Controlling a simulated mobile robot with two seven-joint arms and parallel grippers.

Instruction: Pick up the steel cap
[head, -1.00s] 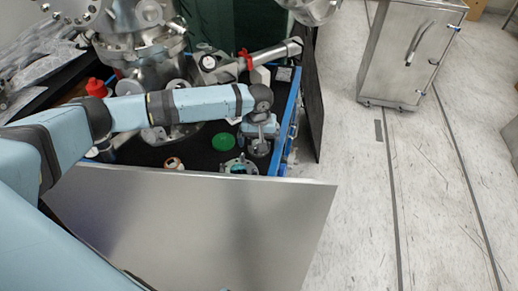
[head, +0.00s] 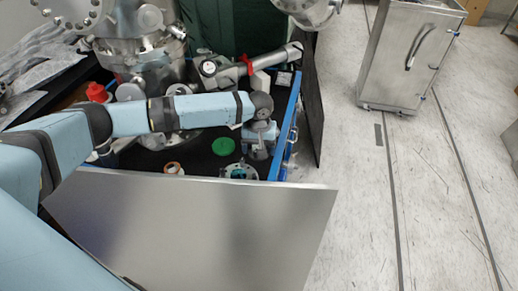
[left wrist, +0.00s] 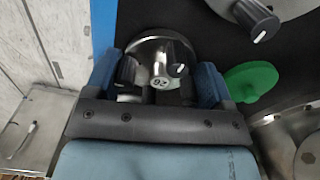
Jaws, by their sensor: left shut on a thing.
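I cannot tell whether the cap still touches the surface. My right gripper is not in view.
A green disc (head: 223,146) and a bolted flange (head: 240,171) lie close by on the black top. A blue rail (head: 286,125) edges its right side. A metal panel (head: 190,225) stands in front. A steel cabinet (head: 410,55) stands on the open floor at right.

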